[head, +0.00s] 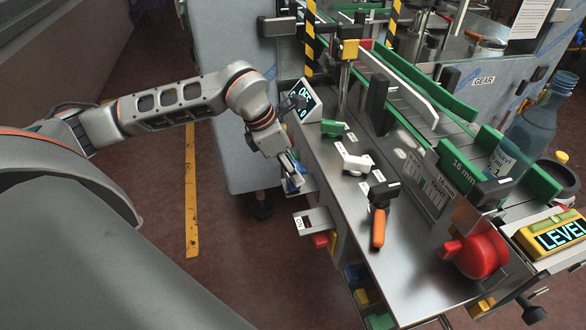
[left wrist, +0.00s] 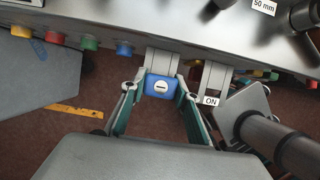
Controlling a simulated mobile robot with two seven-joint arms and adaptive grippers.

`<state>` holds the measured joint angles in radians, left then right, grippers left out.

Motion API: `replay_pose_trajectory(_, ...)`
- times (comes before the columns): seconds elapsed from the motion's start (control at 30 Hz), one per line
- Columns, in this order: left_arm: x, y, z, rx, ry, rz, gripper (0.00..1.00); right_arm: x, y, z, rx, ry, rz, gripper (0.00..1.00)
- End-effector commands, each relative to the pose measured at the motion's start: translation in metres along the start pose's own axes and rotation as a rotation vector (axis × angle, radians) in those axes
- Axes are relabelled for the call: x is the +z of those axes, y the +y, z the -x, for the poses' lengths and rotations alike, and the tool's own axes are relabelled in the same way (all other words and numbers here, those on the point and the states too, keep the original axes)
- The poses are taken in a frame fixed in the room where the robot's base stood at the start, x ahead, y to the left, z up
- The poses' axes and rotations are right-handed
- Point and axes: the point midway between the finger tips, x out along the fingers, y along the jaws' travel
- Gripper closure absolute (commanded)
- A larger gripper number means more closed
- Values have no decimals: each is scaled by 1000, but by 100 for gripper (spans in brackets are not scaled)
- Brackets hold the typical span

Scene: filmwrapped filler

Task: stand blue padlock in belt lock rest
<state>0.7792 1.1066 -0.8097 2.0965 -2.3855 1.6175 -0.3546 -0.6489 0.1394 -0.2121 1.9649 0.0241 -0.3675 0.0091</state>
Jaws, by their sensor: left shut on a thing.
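The blue padlock (left wrist: 160,86) is between the fingers of my left gripper (left wrist: 158,95) in the left wrist view, its round keyhole face toward the camera. In the head view my left gripper (head: 291,174) is at the left edge of the machine's steel table, shut on the padlock (head: 293,186), which is mostly hidden by the fingers. A pale grey bracket (left wrist: 162,60) is right behind the padlock; I cannot tell whether they touch. A second bracket (left wrist: 214,77) beside it carries an ON tag. No tag naming the belt lock rest is legible. My right gripper is out of view.
The steel table (head: 405,255) holds an orange-handled tool (head: 379,222), a white lever part (head: 353,160) and a green block (head: 333,128). The ON bracket (head: 315,221) juts from the table's edge. Coloured knobs (left wrist: 90,43) line the edge. A small display (head: 303,98) stands behind my gripper.

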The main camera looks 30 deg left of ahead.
Motion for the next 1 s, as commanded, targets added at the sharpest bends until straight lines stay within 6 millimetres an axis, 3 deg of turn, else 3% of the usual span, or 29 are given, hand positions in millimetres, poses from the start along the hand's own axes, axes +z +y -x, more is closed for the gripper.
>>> replay_pose_trajectory(0.77,-2,0,-5,0,0,0,95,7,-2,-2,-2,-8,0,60)
replay_pose_trajectory(0.8,-2,0,-5,0,0,0,67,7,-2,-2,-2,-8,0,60)
replay_pose_trajectory(0.87,-2,0,-5,0,0,0,52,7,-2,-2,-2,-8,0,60)
replay_pose_trajectory(1.0,-2,0,-5,0,0,0,50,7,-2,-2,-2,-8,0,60)
